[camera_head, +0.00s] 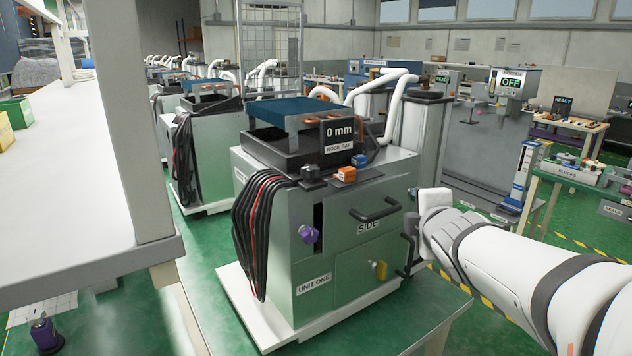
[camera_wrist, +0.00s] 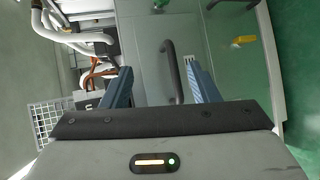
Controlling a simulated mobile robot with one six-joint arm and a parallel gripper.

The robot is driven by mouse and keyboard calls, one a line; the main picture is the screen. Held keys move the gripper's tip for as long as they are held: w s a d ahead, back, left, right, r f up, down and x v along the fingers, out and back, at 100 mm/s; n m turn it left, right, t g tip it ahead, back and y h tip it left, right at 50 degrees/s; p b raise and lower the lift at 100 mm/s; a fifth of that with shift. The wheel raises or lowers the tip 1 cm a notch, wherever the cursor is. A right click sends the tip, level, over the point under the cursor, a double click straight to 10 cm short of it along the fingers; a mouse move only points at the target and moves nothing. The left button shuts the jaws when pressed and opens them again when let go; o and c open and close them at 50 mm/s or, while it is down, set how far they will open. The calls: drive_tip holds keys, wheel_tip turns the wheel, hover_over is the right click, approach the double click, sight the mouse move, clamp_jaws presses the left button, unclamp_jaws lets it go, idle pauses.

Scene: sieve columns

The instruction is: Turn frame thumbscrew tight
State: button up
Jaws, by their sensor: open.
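The green machine labelled UNIT ONE (camera_head: 345,290) stands in the middle of the head view. A purple knob (camera_head: 308,234) sits on its front left face beside a dark slot. A yellow knob (camera_head: 379,270) sits low on the face marked SIDE; it also shows in the wrist view (camera_wrist: 244,41). I cannot tell which knob is the frame thumbscrew. My gripper (camera_wrist: 160,67) is open and empty. It faces the SIDE face, with the dark bar handle (camera_wrist: 171,72) seen between its blue fingers. In the head view, its dark end (camera_head: 408,245) is right of the machine.
A black hand-bar handle (camera_head: 375,210) juts from the SIDE face. Black and red cables (camera_head: 262,225) hang at the machine's left. A white bench (camera_head: 90,180) with a post stands at the left. A table with blocks (camera_head: 575,170) is at the right. Green floor lies between.

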drive_tip(key=w+a+r+n+t+y, duration=0.2)
drive_tip(key=w+a+r+n+y, duration=0.25)
drive_tip(key=n, duration=0.75)
drive_tip(key=n+g+y+b, duration=0.2)
drive_tip(key=n+g+y, duration=0.3)
drive_tip(key=n+y, duration=0.75)
approach(317, 173)
drive_tip(key=a+r+n+h, duration=0.2)
drive_tip(key=n+h, duration=0.1)
drive_tip(key=p+x, duration=0.1)
drive_tip(key=x, duration=0.6)
drive_tip(key=shift+w+a+f+p, duration=0.1)
drive_tip(key=shift+w+a+p, duration=0.05)
drive_tip(key=shift+w+p, duration=0.2)
